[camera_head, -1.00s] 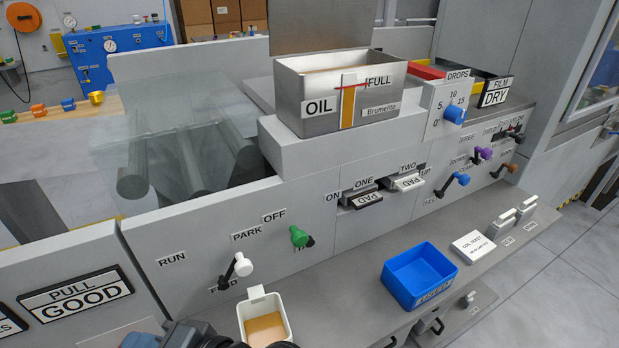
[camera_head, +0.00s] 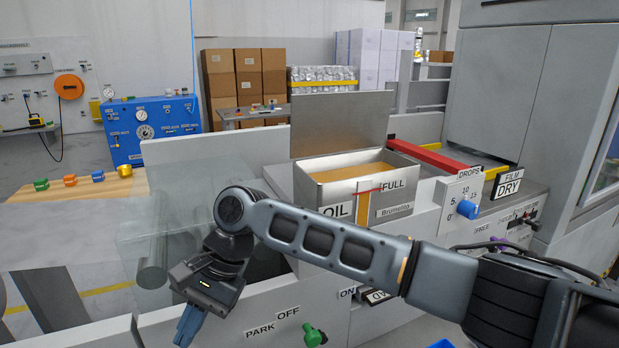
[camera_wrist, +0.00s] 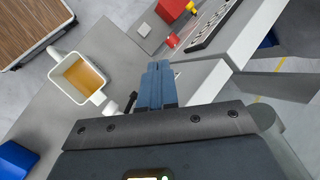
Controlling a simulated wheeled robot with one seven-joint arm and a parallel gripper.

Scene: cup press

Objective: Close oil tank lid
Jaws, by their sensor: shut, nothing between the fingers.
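The oil tank (camera_head: 325,176) is an open metal box marked OIL and FULL, with amber oil showing inside. Its lid (camera_head: 340,122) stands upright at the back edge of the tank, open. My gripper (camera_head: 187,328) is to the left of the tank and lower, pointing down in front of the press. Its blue fingers are together and empty in the wrist view (camera_wrist: 156,84). My arm crosses in front of the tank's lower front and hides part of the panel.
A white cup of amber liquid (camera_wrist: 84,76) stands on the ledge in the wrist view. A clear guard (camera_head: 150,245) is behind my gripper. A blue knob (camera_head: 467,209) and a red bar (camera_head: 440,158) lie right of the tank. The space above the tank is free.

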